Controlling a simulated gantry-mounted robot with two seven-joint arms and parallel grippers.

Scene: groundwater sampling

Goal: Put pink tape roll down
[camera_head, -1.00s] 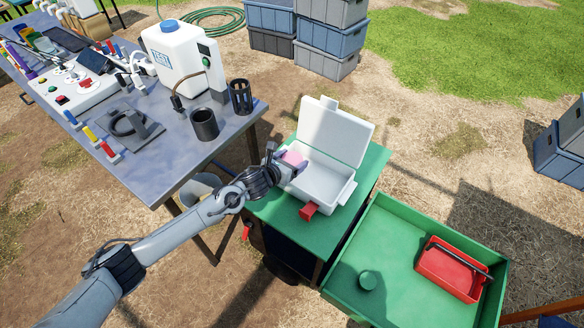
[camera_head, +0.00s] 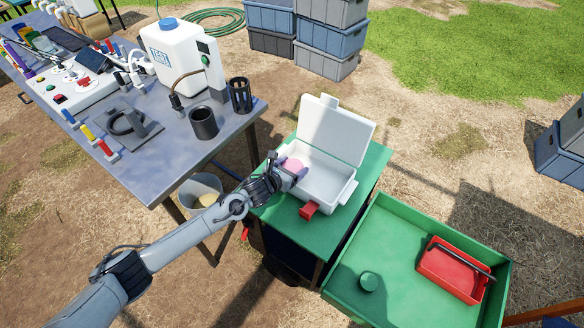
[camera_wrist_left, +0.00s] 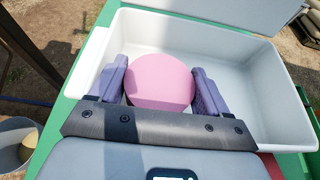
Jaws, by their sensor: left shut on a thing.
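The pink tape roll (camera_head: 293,165) is a round pink disc at the left part of the open white case (camera_head: 338,190). In the left wrist view the pink tape roll (camera_wrist_left: 160,80) lies between the two purple fingers of my left gripper (camera_wrist_left: 163,88), inside the walls of the white case (camera_wrist_left: 262,75). My left gripper (camera_head: 290,172) is shut on the roll, reaching over the case's near left wall. I cannot tell whether the roll touches the case floor. My right gripper is not in view.
The case stands on a green table (camera_head: 300,233), its lid (camera_head: 334,130) raised at the back. A red block (camera_head: 309,210) sits at its front. A green tray (camera_head: 385,295) holds a red carrier (camera_head: 452,275). A dark cup (camera_head: 203,122) stands on the grey workbench (camera_head: 165,150).

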